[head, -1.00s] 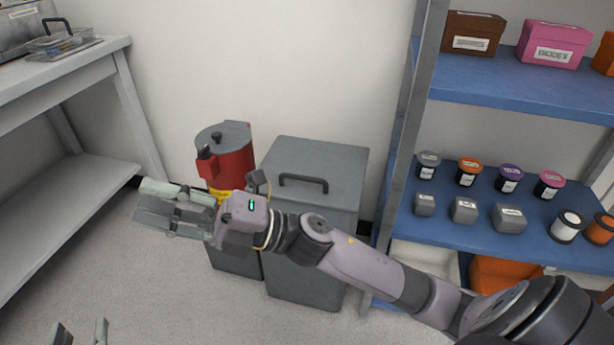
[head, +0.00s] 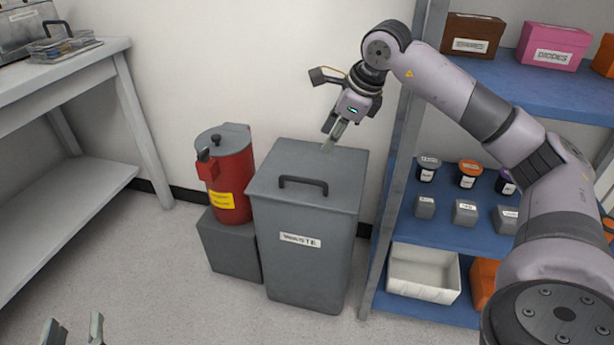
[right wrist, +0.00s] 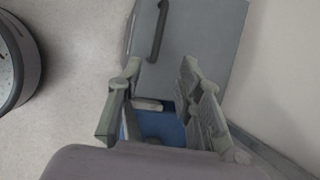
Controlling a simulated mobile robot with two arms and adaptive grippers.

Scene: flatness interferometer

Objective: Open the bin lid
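The grey bin (head: 305,255) stands on the floor with a label reading WASTE. Its flat lid (head: 262,178) is shut and carries a dark bar handle (head: 303,181). My right gripper (head: 333,138) is above the lid's back edge, pointing down, with nothing seen in it. In the right wrist view my right gripper (right wrist: 158,80) has its fingers spread apart. The lid (right wrist: 200,45) and its handle (right wrist: 158,32) lie ahead of the fingertips. My left gripper (head: 75,330) shows only its two separated fingertips at the lower left, far from the bin.
A red can (head: 232,175) with a yellow label stands on a grey block (head: 228,245) left of the bin. A blue-shelved rack (head: 440,232) with jars and boxes stands close on the right. A workbench (head: 85,75) is at left. The floor in front is clear.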

